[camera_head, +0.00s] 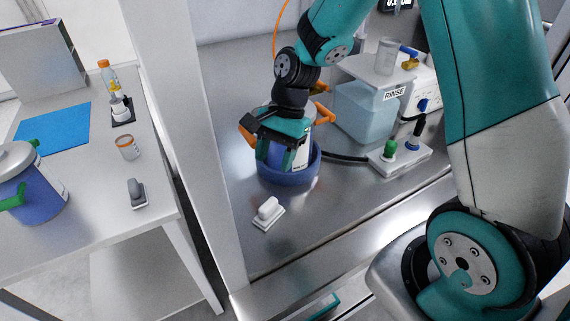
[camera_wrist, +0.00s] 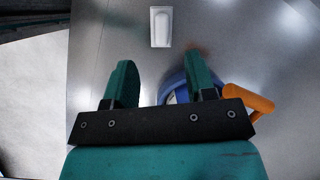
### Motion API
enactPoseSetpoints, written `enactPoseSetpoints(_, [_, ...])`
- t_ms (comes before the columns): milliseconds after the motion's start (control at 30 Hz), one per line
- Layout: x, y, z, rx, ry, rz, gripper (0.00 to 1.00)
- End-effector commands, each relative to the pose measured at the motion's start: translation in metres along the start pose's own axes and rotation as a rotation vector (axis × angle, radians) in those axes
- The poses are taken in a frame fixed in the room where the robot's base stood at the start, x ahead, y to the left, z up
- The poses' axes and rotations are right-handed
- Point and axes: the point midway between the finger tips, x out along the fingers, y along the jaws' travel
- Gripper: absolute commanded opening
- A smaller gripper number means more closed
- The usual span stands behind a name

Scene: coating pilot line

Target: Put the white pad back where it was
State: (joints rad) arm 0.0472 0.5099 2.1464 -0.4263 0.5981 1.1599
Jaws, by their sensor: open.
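The white pad (camera_head: 268,212) lies on the metal bench floor, in front of the blue pot, and has a raised white grip on a flat base. It also shows in the wrist view (camera_wrist: 161,27), near the top, beyond my fingertips. My gripper (camera_head: 280,158) is open with nothing seen between its fingers. It hangs in front of the blue pot with orange handles (camera_head: 298,174), above and behind the pad. In the wrist view my two green fingers (camera_wrist: 160,82) are spread apart, and the pot's blue rim and one orange handle show beside and behind the right finger.
A tank labelled RINSE (camera_head: 366,112) and a block with green and dark knobs (camera_head: 400,154) stand to the right. A white post (camera_head: 200,140) separates the bench from the left table, which holds a grey pad (camera_head: 137,193), a jar (camera_head: 128,147), a blue sheet (camera_head: 53,129) and a pot with green handles (camera_head: 42,195).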

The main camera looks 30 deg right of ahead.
Motion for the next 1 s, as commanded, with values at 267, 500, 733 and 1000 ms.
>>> enactPoseSetpoints(267, [-0.069,0.041,0.134,-0.925,0.079,-0.035,0.51])
enactPoseSetpoints(500, [-0.086,0.093,0.196,-1.506,0.133,-0.037,0.51])
enactPoseSetpoints(733, [-0.087,0.106,0.205,-1.630,0.142,-0.033,0.51])
enactPoseSetpoints(1000, [-0.087,0.105,0.205,-1.626,0.142,-0.034,0.51])
